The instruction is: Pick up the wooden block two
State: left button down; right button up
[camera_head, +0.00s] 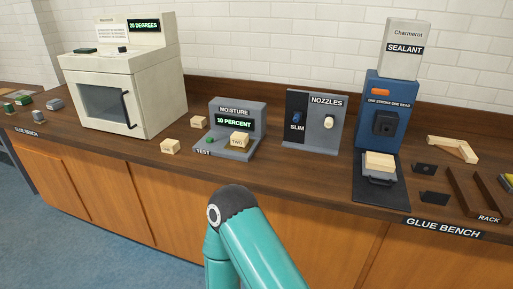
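The wooden block two (239,141) is a small pale block with "TWO" on its front. It sits on the grey plate of the moisture tester (231,112), right of a green button (210,140). The tester's display reads "10 PERCENT". Two similar pale blocks stand on the bench left of the tester, one nearer the front (170,147) and one farther back (198,122). Any lettering on them is too small to read. A teal link of my arm rises from the bottom middle, in front of the bench. Neither of my grippers is in view.
A cream oven (122,90) reading "20 DEGREES" stands left. A nozzle stand (313,118) and a blue sealant machine (387,110) with pale wood on its plate stand right. A wooden frame piece (453,149) and a rack (470,195) lie far right. Bench front before the tester is clear.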

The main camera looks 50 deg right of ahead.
aim_at(239, 139)
jog(key=z, duration=1.05)
jog(key=k, duration=0.1)
jog(key=z, duration=0.05)
jog(key=i, duration=0.75)
jog(key=z, duration=0.15)
